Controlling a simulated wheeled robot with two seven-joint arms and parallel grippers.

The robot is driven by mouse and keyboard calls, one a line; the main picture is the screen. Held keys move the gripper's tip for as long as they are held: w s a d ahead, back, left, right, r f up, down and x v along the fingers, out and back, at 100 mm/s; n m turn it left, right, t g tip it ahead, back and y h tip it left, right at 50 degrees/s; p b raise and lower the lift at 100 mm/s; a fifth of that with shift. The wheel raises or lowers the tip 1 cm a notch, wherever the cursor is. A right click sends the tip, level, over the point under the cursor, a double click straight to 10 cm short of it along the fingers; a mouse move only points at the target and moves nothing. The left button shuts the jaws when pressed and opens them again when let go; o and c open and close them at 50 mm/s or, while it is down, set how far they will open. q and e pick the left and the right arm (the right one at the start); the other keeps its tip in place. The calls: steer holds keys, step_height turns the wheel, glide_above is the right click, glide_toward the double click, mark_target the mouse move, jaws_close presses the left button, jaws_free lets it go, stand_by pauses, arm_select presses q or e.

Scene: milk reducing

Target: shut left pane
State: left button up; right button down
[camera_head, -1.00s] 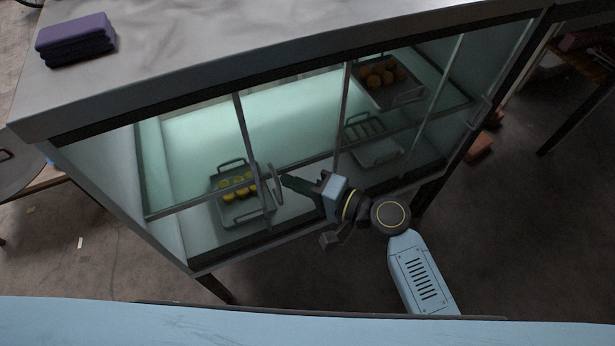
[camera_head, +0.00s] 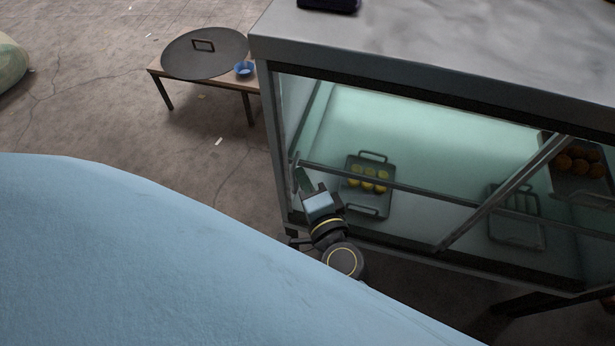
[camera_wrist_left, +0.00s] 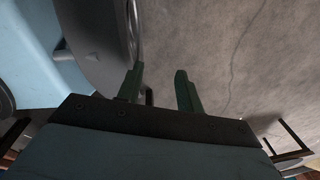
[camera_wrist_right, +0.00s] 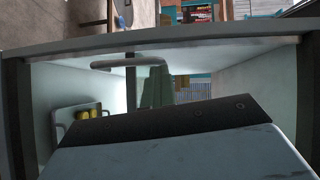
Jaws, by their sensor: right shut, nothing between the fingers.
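The glass-fronted cabinet (camera_head: 425,258) stands on the right of the head view. Its clear left pane is hard to make out. A thin upright handle (camera_head: 295,172) shows by the cabinet's left front post. My right gripper (camera_head: 301,178) is right beside this handle, with its fingers shut and nothing between them. In the right wrist view, the shut fingers (camera_wrist_right: 155,88) are close to a grey handle bar (camera_wrist_right: 125,62); contact is unclear. My left gripper (camera_wrist_left: 160,88) is open and empty, seen only in the left wrist view.
Inside the cabinet are a tray (camera_head: 369,206) with yellow items, an empty-looking tray (camera_head: 517,230) and a tray with orange-brown round items (camera_head: 578,165). A low table with a dark round lid (camera_head: 205,60) and blue bowl (camera_head: 244,69) stands left. Floor between is clear.

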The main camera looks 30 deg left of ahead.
arm_select(q)
steer(key=shift+w+d+t, duration=0.1)
steer(key=shift+w+t, duration=0.2)
steer(key=shift+w, duration=0.75)
arm_select(e)
steer(key=shift+s+a+r, duration=0.1)
steer(key=shift+a, duration=0.1)
arm_select(q)
steer(key=shift+r, duration=0.1)
